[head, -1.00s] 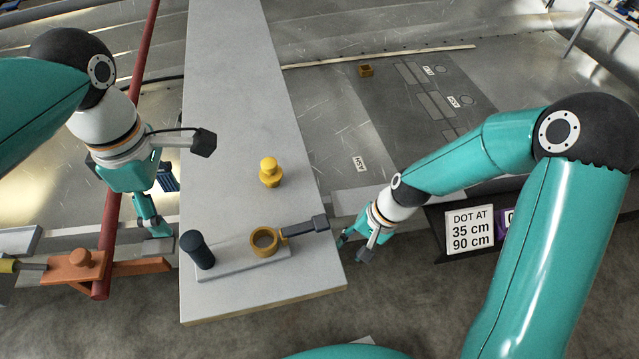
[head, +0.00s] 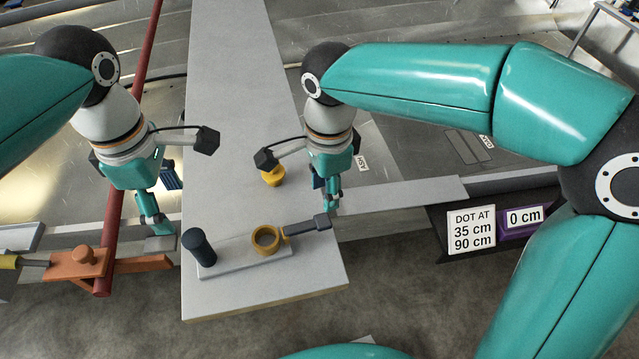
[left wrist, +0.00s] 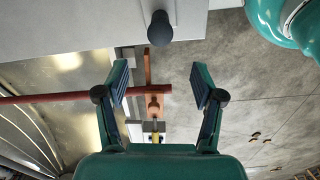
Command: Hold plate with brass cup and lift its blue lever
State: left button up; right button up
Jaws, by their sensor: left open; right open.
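A pale plate (head: 232,265) lies on the near end of the long grey board. It carries a brass cup (head: 266,239) and an upright dark post (head: 199,248) at its left end. A lever (head: 306,227) with a dark blue-grey end runs right from the cup, past the board's right edge. My right gripper (head: 331,205) points down just above the lever's end, apart from it or touching, I cannot tell. My left gripper (head: 158,226) is open and empty, left of the plate. In the left wrist view its spread fingers (left wrist: 158,88) show, with the post (left wrist: 160,28) beyond them.
A yellow knobbed piece (head: 273,177) stands behind the cup, partly hidden by my right wrist. A red pole (head: 112,215) and an orange clamp-like part (head: 85,264) are at left. Signs (head: 472,230) stand at right. The board's (head: 235,90) far part is clear.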

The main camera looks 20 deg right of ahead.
aim_at(201, 250)
jog(key=shift+w+a+r, duration=0.1)
jog(key=shift+a+r, duration=0.05)
jog(key=shift+r, duration=0.1)
pick_arm(q)
notch_tip(201, 250, down, 17)
jog(key=shift+r, duration=0.1)
dwell(0.6)
grip_shut()
jog(key=c, duration=0.8)
grip_release()
grip_shut()
pick_arm(e)
jog(key=shift+o, duration=1)
jog(key=shift+m, duration=0.3)
jog(key=shift+o, duration=1)
jog(key=shift+r+m, duration=0.4)
jog(key=shift+r, duration=0.6)
